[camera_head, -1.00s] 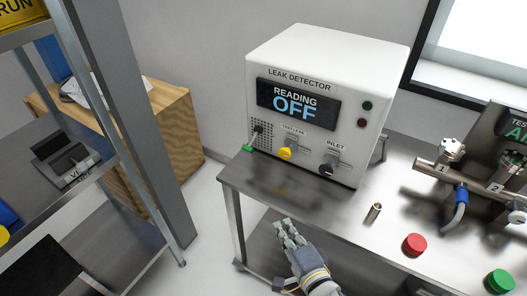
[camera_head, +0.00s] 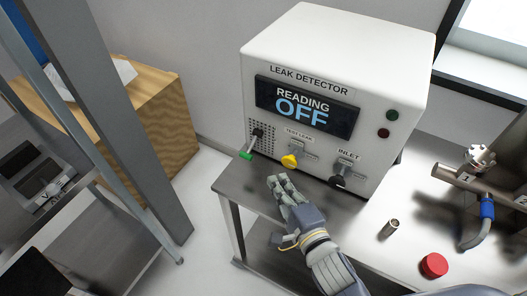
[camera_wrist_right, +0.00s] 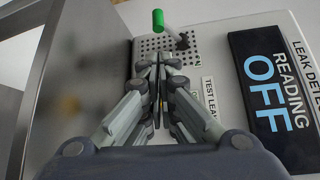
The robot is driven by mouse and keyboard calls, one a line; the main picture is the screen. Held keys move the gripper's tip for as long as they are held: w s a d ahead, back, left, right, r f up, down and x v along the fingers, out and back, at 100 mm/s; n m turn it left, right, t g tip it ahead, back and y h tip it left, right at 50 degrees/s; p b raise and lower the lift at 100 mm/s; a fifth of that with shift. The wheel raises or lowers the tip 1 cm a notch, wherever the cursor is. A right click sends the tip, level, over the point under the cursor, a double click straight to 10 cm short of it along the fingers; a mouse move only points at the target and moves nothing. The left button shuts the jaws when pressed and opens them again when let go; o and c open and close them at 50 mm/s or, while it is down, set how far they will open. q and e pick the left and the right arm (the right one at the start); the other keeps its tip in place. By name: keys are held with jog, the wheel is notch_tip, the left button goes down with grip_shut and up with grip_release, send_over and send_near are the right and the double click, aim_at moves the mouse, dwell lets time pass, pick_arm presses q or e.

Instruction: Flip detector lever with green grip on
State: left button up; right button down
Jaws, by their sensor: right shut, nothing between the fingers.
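The white leak detector (camera_head: 335,45) stands on a metal table, and its screen (camera_head: 305,105) reads OFF. Its lever with the green grip (camera_head: 246,155) is at the lower left of the front, hanging down from its pivot and pointing out to the left. The green grip also shows in the right wrist view (camera_wrist_right: 158,19), beyond my fingertips. My right gripper (camera_head: 277,181) is shut and empty, in front of the detector, below and right of the green grip and apart from it. It also shows in the right wrist view (camera_wrist_right: 157,62). My left gripper is not in view.
A yellow knob (camera_head: 289,161) and a black inlet knob (camera_head: 338,181) sit right of the green lever. A small metal cylinder (camera_head: 389,229), a red button (camera_head: 433,265) and pipework (camera_head: 470,180) are on the table. A metal shelf post (camera_head: 110,110) stands at left.

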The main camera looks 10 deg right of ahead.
jog(key=shift+s+r, duration=0.1)
jog(key=shift+s, duration=0.15)
jog(key=shift+w, duration=0.25)
jog(key=shift+w+a, duration=0.15)
jog(key=shift+w, duration=0.2)
send_near(251, 146)
jog(key=w+f, duration=0.1)
jog(key=w+d+f+p, duration=0.1)
jog(key=shift+w+d+f, duration=0.3)
jog(key=shift+w+f, duration=0.05)
jog(key=shift+x, duration=1.25)
jog(key=shift+w+a+f, duration=0.1)
jog(key=shift+w+a, duration=0.05)
jog(key=shift+w, duration=0.15)
jog(key=shift+w+a+f, duration=0.1)
jog(key=shift+w, duration=0.35)
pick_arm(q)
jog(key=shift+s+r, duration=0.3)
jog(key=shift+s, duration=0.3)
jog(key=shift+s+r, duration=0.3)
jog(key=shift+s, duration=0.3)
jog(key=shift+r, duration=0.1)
